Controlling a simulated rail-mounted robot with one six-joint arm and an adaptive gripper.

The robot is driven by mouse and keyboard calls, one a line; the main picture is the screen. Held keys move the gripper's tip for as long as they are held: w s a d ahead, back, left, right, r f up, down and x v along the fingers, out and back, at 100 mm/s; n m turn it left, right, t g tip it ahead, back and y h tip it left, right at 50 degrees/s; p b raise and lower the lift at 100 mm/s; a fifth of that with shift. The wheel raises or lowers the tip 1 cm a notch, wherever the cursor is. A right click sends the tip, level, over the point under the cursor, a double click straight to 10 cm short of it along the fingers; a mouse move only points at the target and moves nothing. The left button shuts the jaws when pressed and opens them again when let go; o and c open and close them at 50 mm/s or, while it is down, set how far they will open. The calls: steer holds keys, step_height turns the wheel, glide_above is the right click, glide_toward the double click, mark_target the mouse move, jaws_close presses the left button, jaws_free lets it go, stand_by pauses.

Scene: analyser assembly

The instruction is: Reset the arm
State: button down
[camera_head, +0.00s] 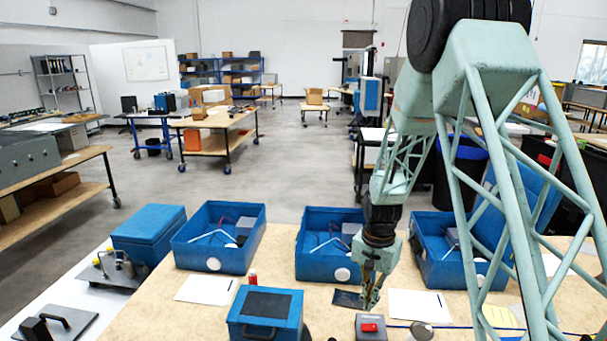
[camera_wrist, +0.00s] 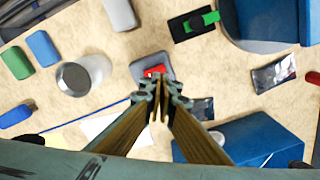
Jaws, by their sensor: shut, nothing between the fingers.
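My gripper (camera_head: 371,291) hangs from my green lattice arm over the wooden workbench (camera_head: 180,314), pointing down. In the wrist view my gripper (camera_wrist: 158,82) has its fingertips together with nothing between them. Below the fingertips is a grey box with a red button (camera_wrist: 155,72); in the head view this red button (camera_head: 369,327) is at the front of the bench, below and in front of my gripper. The fingers look apart from the box, with the exact height unclear.
Open blue cases (camera_head: 218,263) stand in a row along the bench, with a closed blue box (camera_head: 265,333) in front. White sheets (camera_head: 418,311) lie between them. The wrist view shows a metal can (camera_wrist: 72,77), a green-and-black part (camera_wrist: 195,23) and a silver packet (camera_wrist: 275,75) around the gripper.

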steer(key=s+r+n+t+b, duration=0.1)
steer(key=s+r, duration=0.5)
steer(key=r, duration=0.3)
steer(key=s+r+n, duration=0.1)
steer(key=s+r, duration=0.5)
steer(key=r, duration=0.3)
steer(key=s+r+n+t+b, duration=0.1)
steer(key=s+r+n, duration=0.1)
steer(key=s+r, duration=0.55)
steer(key=s+r+n+t+b, duration=0.1)
steer(key=s+r, duration=0.3)
steer(key=s, duration=0.9)
steer(key=s+r+n+b, duration=0.1)
steer(key=s+r, duration=0.3)
steer(key=s, duration=0.8)
steer(key=shift+s+r+n+t, duration=0.25)
steer(key=shift+s+n+t, duration=0.15)
steer(key=shift+n, duration=0.2)
steer(key=shift+d, duration=0.2)
